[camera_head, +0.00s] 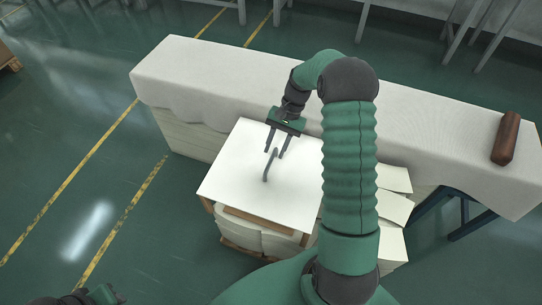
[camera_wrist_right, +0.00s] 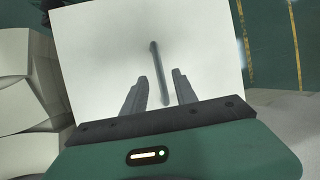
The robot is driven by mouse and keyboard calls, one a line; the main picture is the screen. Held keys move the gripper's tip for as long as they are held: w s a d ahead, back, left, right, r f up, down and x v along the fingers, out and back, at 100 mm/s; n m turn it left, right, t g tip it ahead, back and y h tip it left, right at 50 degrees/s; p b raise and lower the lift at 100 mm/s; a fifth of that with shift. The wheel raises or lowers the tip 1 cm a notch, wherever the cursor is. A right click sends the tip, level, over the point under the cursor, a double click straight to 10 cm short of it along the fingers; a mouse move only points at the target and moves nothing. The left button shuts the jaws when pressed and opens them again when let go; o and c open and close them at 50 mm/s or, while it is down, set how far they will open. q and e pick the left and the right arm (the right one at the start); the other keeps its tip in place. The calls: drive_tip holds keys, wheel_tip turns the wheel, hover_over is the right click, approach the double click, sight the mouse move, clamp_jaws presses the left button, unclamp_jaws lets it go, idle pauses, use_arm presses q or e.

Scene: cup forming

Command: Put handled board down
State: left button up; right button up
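The handled board is a white flat panel (camera_head: 230,172) with a thin grey bar handle (camera_head: 268,166) standing at its middle. It lies on top of a stack with a wooden frame in front of the long table. My right gripper (camera_head: 277,154) is just above the board at the handle. In the right wrist view the handle (camera_wrist_right: 158,72) runs between the two open fingers (camera_wrist_right: 163,83), with a gap on each side. My left gripper (camera_head: 105,294) shows only in part at the bottom left corner, and its fingers cannot be made out.
A long table (camera_head: 430,125) with a pale cloth stands behind the board. A brown roller-shaped object (camera_head: 506,138) lies at its right end. White stacked sheets (camera_head: 393,208) are right of the board, partly behind my arm. The green floor (camera_head: 50,135) at left is clear.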

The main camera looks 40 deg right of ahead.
drive_tip(key=p+v, duration=0.1)
drive_tip(key=v, duration=0.5)
drive_tip(key=s+a+n+t+h, duration=0.1)
drive_tip(key=s+a+n, duration=0.2)
drive_tip(key=a, duration=0.4)
drive_tip(key=s+a+n+t+h, duration=0.1)
drive_tip(key=s+a+n+h, duration=0.1)
drive_tip(key=a+n, duration=0.3)
drive_tip(key=s+a+r+n+h, duration=0.1)
drive_tip(key=s+a+n, duration=0.3)
drive_tip(key=a, duration=0.6)
drive_tip(key=shift+s+a+t+h, duration=0.25)
drive_tip(key=shift+t+h, duration=0.15)
drive_tip(key=shift+h, duration=0.1)
drive_tip(key=shift+a+r, duration=0.2)
drive_tip(key=w+p+v, duration=0.2)
drive_tip(key=p+v, duration=0.8)
drive_tip(key=w+r+p+v, duration=0.1)
drive_tip(key=w+p+v, duration=0.1)
drive_tip(key=p+v, duration=0.8)
drive_tip(key=shift+w+p, duration=0.2)
drive_tip(key=shift+p, duration=0.2)
drive_tip(key=shift+d, duration=0.1)
